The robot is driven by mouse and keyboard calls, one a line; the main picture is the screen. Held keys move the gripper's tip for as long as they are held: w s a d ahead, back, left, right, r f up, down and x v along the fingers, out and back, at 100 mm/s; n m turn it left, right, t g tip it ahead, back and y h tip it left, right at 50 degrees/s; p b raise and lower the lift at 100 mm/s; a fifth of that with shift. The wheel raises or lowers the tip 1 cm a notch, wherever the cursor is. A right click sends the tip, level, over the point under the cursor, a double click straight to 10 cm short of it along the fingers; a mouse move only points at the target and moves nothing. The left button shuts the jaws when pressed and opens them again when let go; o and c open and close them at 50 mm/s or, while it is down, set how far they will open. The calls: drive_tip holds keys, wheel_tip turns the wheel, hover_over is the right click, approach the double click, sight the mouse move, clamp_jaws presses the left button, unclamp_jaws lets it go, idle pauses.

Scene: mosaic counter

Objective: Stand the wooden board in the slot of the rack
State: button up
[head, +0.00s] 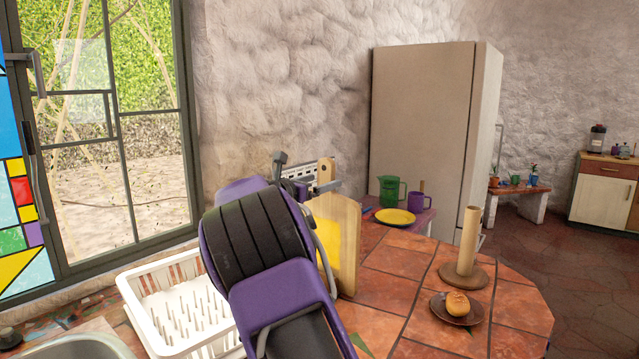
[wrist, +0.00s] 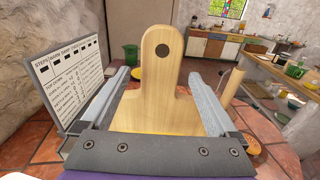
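The wooden board (head: 344,238) is pale and upright, with a rounded handle and a dark hole at its top. In the head view it stands over the tiled counter, partly hidden by my arm. In the wrist view the board (wrist: 158,105) faces me with its handle between my fingers. My gripper (wrist: 160,73) is open, with a gap on each side of the handle. In the head view my gripper (head: 316,183) is at handle height. The white dish rack (head: 182,312) with rows of upright pegs stands left of my arm, its right side hidden.
A printed white panel (wrist: 70,82) stands close left of my gripper. A yellow flat piece (head: 322,248) shows beside the board. A paper-towel post (head: 468,245) and a plate with a bun (head: 452,308) are to the right. The front tiles between are clear.

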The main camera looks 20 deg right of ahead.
drive_tip(key=shift+f, duration=0.15)
drive_tip(key=shift+a, duration=0.2)
drive_tip(key=v, duration=1.7)
drive_tip(key=shift+r, duration=0.25)
